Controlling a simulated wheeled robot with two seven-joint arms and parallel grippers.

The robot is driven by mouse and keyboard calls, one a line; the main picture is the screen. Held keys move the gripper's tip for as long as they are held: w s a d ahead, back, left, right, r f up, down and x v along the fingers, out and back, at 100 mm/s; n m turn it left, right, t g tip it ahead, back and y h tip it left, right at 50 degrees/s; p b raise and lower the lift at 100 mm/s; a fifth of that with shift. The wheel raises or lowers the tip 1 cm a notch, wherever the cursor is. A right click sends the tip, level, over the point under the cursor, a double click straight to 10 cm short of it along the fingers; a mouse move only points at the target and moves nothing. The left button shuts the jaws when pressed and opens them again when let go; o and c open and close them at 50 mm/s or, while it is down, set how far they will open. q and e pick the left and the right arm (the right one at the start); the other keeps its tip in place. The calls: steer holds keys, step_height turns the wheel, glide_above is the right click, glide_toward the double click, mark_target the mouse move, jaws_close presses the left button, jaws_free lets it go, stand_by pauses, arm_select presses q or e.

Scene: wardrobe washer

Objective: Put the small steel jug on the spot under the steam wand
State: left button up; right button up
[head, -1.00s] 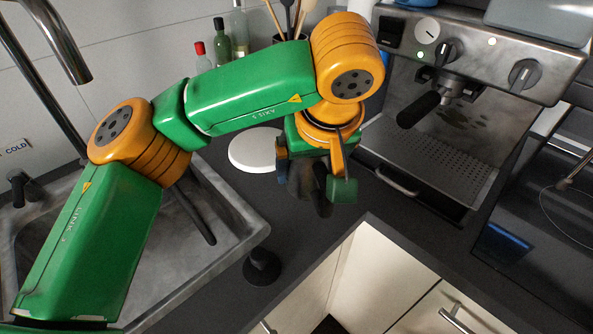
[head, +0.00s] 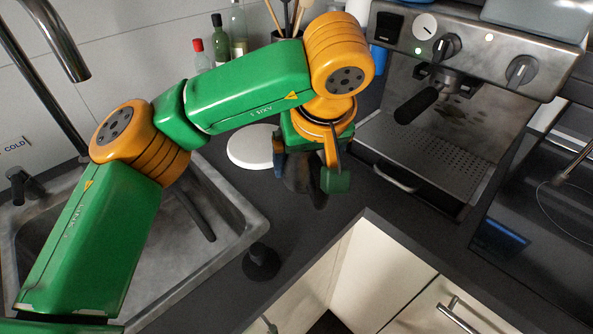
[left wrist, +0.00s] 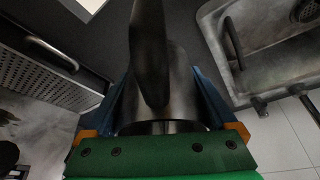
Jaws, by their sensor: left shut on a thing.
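The small steel jug (head: 299,178) is between the fingers of my left gripper (head: 309,174), above the dark worktop between the sink and the coffee machine. In the left wrist view the jug (left wrist: 182,84) sits between the blue fingers, its dark handle toward the camera. My left gripper is shut on it; its base is hard to make out in the head view. A thin metal rod (head: 573,166), which looks like the steam wand, hangs at the right edge of the head view. Under it is a dark surface with a thin round outline (head: 562,216). My right gripper is not in view.
The coffee machine (head: 462,50), with its black-handled portafilter (head: 416,105) and drip tray (head: 425,150), stands between the jug and the rod. A white disc (head: 252,147) lies behind the jug. The sink (head: 232,235) is left. Bottles (head: 220,40) stand behind.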

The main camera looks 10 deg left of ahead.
arm_select(q)
steer(key=w+a, duration=0.1)
steer(key=w+f, duration=0.1)
steer(key=shift+w+a+f+p, duration=0.1)
steer(key=shift+w+a+p, duration=0.25)
steer(key=shift+p, duration=0.05)
steer(key=w+f, duration=0.1)
steer(key=w+a+f, duration=0.1)
steer(key=f, duration=0.1)
steer(key=w+a+f+p, duration=0.1)
steer(key=shift+w+f, duration=0.2)
steer(key=shift+f, duration=0.2)
steer(key=p+x, duration=0.2)
steer(key=x, duration=0.1)
steer(key=shift+s+f, duration=0.1)
steer(key=shift+f, duration=0.5)
steer(key=shift+d+f+b, duration=0.1)
steer(key=shift+f+b, duration=0.1)
steer(key=shift+b, duration=0.2)
steer(key=o, duration=1.2)
steer(key=shift+o, duration=0.2)
